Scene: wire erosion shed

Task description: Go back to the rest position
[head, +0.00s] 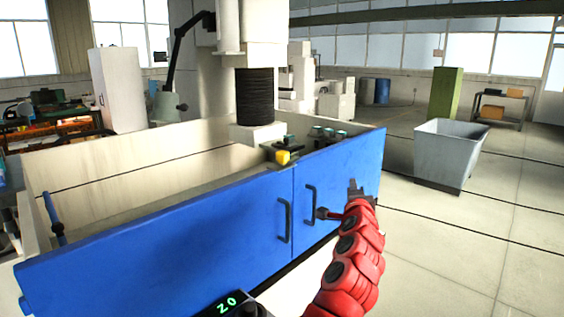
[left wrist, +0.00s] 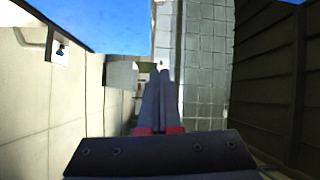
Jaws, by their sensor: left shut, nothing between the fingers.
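My left arm, red with dark round joints, reaches up from the bottom of the head view. Its gripper (head: 355,187) points upward in front of the right end of the blue machine doors. The fingers are together with nothing between them. In the left wrist view the two dark fingers (left wrist: 161,92) lie side by side, shut and empty. The right door handle (head: 310,205) shows just left of the gripper; the fingers are not around it. My right gripper is in neither view.
A grey bin (head: 447,155) stands to the right. Pale floor is free between bin and tank.

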